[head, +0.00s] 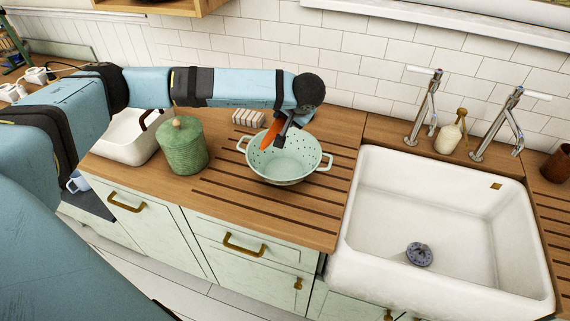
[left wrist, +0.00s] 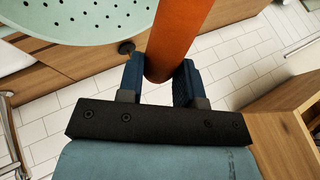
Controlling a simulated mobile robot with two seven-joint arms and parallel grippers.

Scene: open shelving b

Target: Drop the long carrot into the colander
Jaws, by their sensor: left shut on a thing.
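The long carrot (head: 270,135) is orange and is held by my left gripper (head: 283,139) over the colander. In the left wrist view the carrot (left wrist: 180,40) sits between the two blue fingers of the left gripper (left wrist: 160,80). The colander (head: 290,172) is pale green with small holes and two side handles, and stands on the wooden counter. Part of it shows at the top left of the left wrist view (left wrist: 75,22). Whether the carrot touches the colander is hard to tell. My right gripper is not in view.
A green lidded jar (head: 182,148) stands left of the colander. A small ribbed white block (head: 248,118) lies behind it. A white sink (head: 440,230) with two taps is on the right. The grooved counter (head: 230,192) in front is clear.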

